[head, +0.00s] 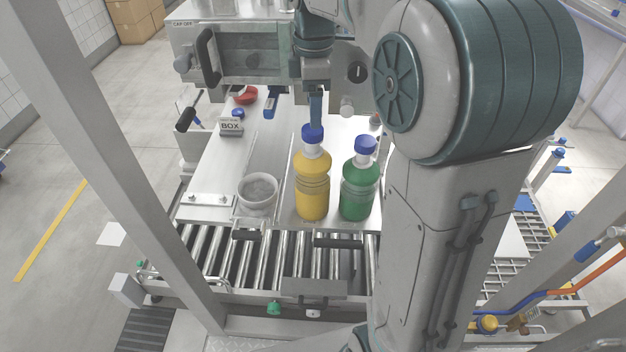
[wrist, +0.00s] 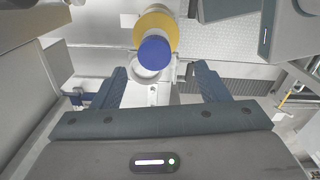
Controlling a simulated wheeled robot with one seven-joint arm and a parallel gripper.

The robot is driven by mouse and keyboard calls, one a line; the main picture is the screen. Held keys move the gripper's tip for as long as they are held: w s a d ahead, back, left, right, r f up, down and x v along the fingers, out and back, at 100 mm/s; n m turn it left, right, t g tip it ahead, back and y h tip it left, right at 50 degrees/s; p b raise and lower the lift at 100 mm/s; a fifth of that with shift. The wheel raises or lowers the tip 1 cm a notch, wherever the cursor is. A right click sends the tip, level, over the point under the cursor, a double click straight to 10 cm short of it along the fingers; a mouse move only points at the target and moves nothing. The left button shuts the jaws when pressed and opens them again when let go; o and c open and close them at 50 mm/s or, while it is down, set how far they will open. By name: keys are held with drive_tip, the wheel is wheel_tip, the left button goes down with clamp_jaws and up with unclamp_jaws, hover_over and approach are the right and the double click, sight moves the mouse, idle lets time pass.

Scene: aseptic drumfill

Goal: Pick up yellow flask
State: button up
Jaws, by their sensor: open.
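The yellow flask (head: 312,186) stands upright on the pale worktop in the head view, with a white neck and a blue cap. In the wrist view its blue cap (wrist: 154,53) and yellow body (wrist: 156,24) show from above, ahead of the fingers. My gripper (head: 314,108) is behind the flask in the head view, its blue finger close to the cap. In the wrist view my gripper (wrist: 166,82) is open, its two blue fingers wide apart with nothing held between them. Whether a finger touches the cap I cannot tell.
A green flask (head: 360,186) with a blue cap stands close to the right of the yellow one. A white tub (head: 257,192) stands to the left. A roller conveyor (head: 270,258) runs along the front. A small BOX sign (head: 231,127) and red bowl (head: 246,95) sit farther back left.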

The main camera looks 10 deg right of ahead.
sight(313, 137)
wheel_tip(313, 137, down, 4)
drive_tip(key=shift+f, duration=0.1)
drive_tip(key=shift+w+f+p, duration=0.2)
drive_tip(key=shift+f+p, duration=0.05)
drive_tip(key=shift+f, duration=1)
drive_tip(key=shift+w+f+p, duration=0.2)
drive_tip(key=shift+f, duration=1.05)
drive_tip(key=shift+c, duration=0.3)
drive_tip(key=c, duration=1.4)
